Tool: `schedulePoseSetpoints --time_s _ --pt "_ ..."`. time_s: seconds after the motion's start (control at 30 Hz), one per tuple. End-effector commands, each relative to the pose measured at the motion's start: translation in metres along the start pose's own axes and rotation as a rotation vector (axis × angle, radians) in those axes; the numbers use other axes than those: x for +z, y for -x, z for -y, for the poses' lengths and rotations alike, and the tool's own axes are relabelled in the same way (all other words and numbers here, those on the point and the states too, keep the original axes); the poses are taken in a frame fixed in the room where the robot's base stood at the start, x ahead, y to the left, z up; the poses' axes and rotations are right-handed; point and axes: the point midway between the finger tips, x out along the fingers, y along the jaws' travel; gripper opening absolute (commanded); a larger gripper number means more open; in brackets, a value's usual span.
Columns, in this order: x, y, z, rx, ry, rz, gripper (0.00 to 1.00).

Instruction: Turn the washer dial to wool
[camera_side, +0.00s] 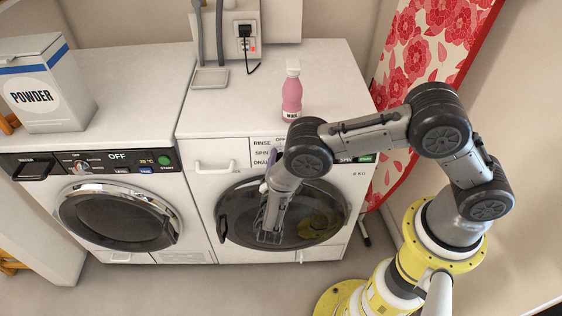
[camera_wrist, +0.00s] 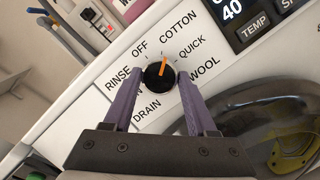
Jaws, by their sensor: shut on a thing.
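The washer dial (camera_wrist: 154,79) is a round black knob with an orange pointer, in the middle of the wrist view. Its pointer aims up and slightly right, roughly toward the COTTON label (camera_wrist: 178,25). The WOOL label (camera_wrist: 205,68) is to the right of the dial, below QUICK (camera_wrist: 190,47). My gripper (camera_wrist: 160,76) has purple fingers, one on each side of the dial, and is shut on it. In the side view, my arm hides the dial on the right-hand machine, the washer (camera_side: 190,200).
A second machine (camera_side: 60,235) with its own dial stands to the left. A pink bottle (camera_side: 292,97) stands on the washer top, and a powder box (camera_side: 50,85) on the left top. A handle (camera_side: 215,168) and round door (camera_side: 240,215) are near my gripper.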

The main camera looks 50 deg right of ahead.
Motion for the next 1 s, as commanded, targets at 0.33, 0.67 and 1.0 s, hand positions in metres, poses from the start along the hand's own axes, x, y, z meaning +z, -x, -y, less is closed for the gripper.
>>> schedulePoseSetpoints --time_s 0.33,0.67,1.0 --pt "-0.0006 0.0005 -0.0023 -0.084 -0.318 0.015 0.02" --pt "0.0 0.0001 -0.0041 -0.164 -0.622 0.031 0.02" --pt "0.0008 -0.0001 -0.0055 -0.247 -0.932 0.047 0.02"
